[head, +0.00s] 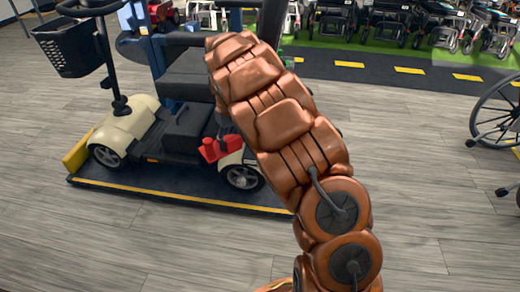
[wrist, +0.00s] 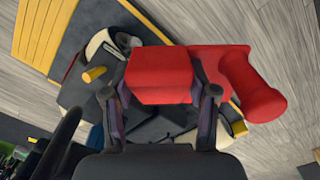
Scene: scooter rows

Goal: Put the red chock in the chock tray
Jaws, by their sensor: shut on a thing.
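The red chock (head: 215,148) is a block with a rounded handle-like part at one side. In the wrist view the red chock (wrist: 160,75) sits between the two fingers of my gripper (wrist: 163,88), which is shut on it. The handle part sticks out to the right in that view. In the head view the chock is held up in front of the scooter, and my arm hides most of the gripper. I cannot make out a chock tray in either view.
A cream and black scooter (head: 135,125) with a basket (head: 68,47) stands on a dark mat (head: 180,191) edged in yellow. A wheelchair (head: 495,110) is at the right edge. More vehicles stand in a row at the back. The wooden floor in front is clear.

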